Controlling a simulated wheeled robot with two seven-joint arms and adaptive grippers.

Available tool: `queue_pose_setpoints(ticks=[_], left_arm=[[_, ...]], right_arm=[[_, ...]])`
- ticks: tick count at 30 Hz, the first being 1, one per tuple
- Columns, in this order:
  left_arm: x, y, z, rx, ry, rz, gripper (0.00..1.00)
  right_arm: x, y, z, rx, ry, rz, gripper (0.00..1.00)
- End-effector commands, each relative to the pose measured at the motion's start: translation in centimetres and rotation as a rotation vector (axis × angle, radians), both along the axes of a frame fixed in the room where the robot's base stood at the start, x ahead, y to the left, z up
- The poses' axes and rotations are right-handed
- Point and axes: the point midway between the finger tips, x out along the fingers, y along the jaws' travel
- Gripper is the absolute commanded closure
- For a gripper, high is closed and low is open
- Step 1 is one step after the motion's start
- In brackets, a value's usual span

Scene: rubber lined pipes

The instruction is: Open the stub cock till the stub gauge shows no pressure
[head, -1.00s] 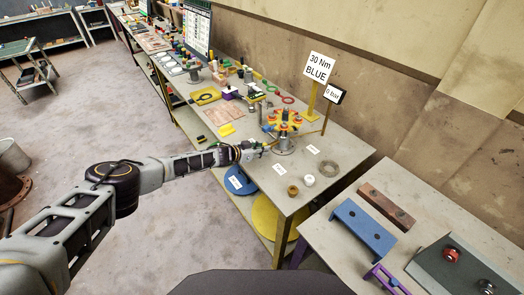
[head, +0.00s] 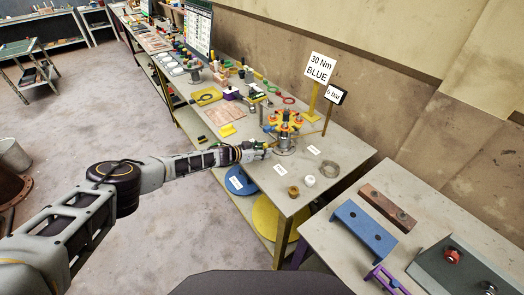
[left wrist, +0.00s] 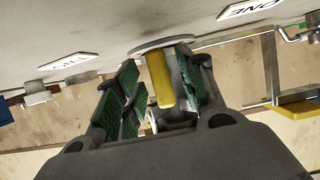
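The stub (head: 285,142) stands on the bench as a grey upright pipe with a flange of orange and yellow parts on top. The stub gauge (head: 334,95) is a small dark-framed display on a post behind it and appears to read 0 bar. My left gripper (head: 264,149) is just left of the stub, low by its side. In the left wrist view a yellow lever (left wrist: 158,78), which looks like the cock's handle, stands between the green-padded fingers (left wrist: 160,97). The fingers are spread around it, with a gap on the left pad's side. My right gripper is not in view.
A sign reading 30 Nm BLUE (head: 319,67) stands behind the stub. A brass ring (head: 293,190), a white ring (head: 310,181) and a grey ring (head: 330,169) lie at the bench's front. A second table (head: 330,240) with a blue bracket (head: 363,228) is at the right.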

Motion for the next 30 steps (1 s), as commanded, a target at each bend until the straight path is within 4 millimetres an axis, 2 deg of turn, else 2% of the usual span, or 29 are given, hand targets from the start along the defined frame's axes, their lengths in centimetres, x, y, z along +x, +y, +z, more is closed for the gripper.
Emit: queue_pose_setpoints(ticks=[8,30], left_arm=[[-0.1,0.3,0.2,0.000,0.000,0.000,0.61],[-2.5,3.6,1.8,0.000,0.000,0.000,0.61]], right_arm=[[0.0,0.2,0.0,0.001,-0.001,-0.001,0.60],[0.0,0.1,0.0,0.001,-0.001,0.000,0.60]])
